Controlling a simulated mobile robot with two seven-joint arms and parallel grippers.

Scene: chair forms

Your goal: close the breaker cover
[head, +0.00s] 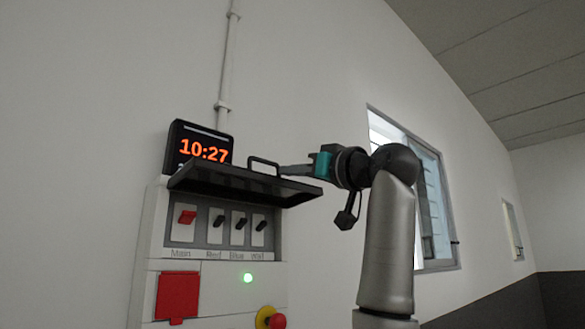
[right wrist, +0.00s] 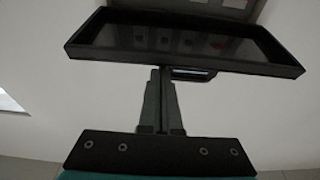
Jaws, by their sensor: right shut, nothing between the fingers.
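The breaker cover (head: 240,184) is a dark, shallow, tray-like lid that stands open, sticking out from the top of the breaker panel (head: 150,235). A handle (head: 264,163) stands up from it. My right gripper (head: 285,169) is shut and empty, beside the handle over the cover's right part. In the right wrist view the cover (right wrist: 285,62) spans the top, and the shut fingers (right wrist: 161,75) point at it, just left of the handle (right wrist: 192,75). I cannot tell whether they touch. My left gripper is not in view.
Below the cover are a red main switch (head: 187,217) and several dark breaker switches (head: 238,223). A clock reading 10:27 (head: 203,150) is behind the cover. Lower are a red flap (head: 177,296), a green light (head: 248,278) and a red button (head: 277,321). A window (head: 432,200) is right.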

